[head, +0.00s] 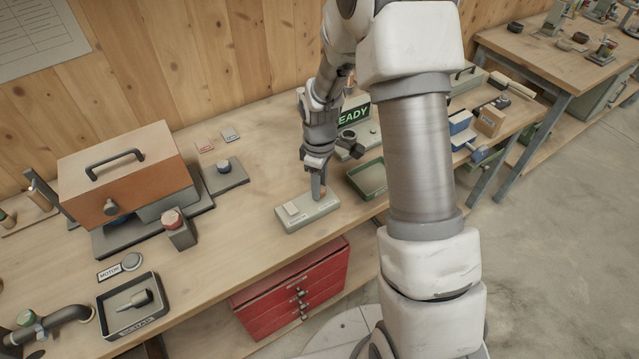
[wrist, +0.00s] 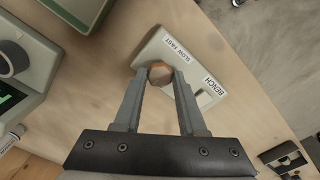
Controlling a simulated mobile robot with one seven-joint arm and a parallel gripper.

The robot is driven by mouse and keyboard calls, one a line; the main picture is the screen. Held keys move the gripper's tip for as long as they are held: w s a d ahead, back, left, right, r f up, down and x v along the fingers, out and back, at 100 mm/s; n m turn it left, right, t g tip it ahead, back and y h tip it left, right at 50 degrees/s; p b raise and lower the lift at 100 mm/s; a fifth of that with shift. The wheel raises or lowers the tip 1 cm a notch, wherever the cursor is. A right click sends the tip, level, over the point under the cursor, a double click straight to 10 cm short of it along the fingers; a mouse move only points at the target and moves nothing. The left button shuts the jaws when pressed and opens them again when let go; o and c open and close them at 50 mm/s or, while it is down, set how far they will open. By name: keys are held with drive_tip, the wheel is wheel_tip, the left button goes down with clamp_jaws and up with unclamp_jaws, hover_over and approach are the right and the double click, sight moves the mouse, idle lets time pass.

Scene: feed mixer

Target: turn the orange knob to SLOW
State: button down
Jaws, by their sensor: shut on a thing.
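The orange knob (wrist: 160,72) sits on a pale grey-green control box (head: 309,216) on the bench. In the wrist view the box carries a "SLOW FAST" label (wrist: 178,44) beside the knob and a "BENCH" label (wrist: 207,95). My gripper (head: 320,188) points down over the right end of the box. In the wrist view my gripper (wrist: 159,76) is shut on the knob, one finger on each side. The fingers hide part of the knob, and I cannot tell which word it points to. A white switch (head: 292,208) is on the box's left part.
A green tray (head: 353,181) lies just right of the box, and a unit with a READY display (head: 354,115) stands behind. Red drawers (head: 292,290) are below the bench edge. An orange-lidded case (head: 119,205) stands left.

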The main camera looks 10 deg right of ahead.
drive_tip(key=m+b, duration=0.1)
drive_tip(key=m, duration=0.2)
drive_tip(key=shift+f+m+b, duration=0.1)
drive_tip(key=shift+m+b, duration=0.2)
drive_tip(key=m+b, duration=0.1)
drive_tip(key=m, duration=0.3)
drive_tip(key=shift+m, duration=0.3)
drive_tip(key=m, duration=0.4)
drive_tip(key=shift+b, duration=0.35)
drive_tip(key=shift+m, duration=2.1)
drive_tip(key=shift+c, duration=2.4)
unclamp_jaws()
wheel_tip(320, 180, up, 18)
drive_tip(key=p, duration=0.1)
drive_tip(key=shift+f, duration=0.15)
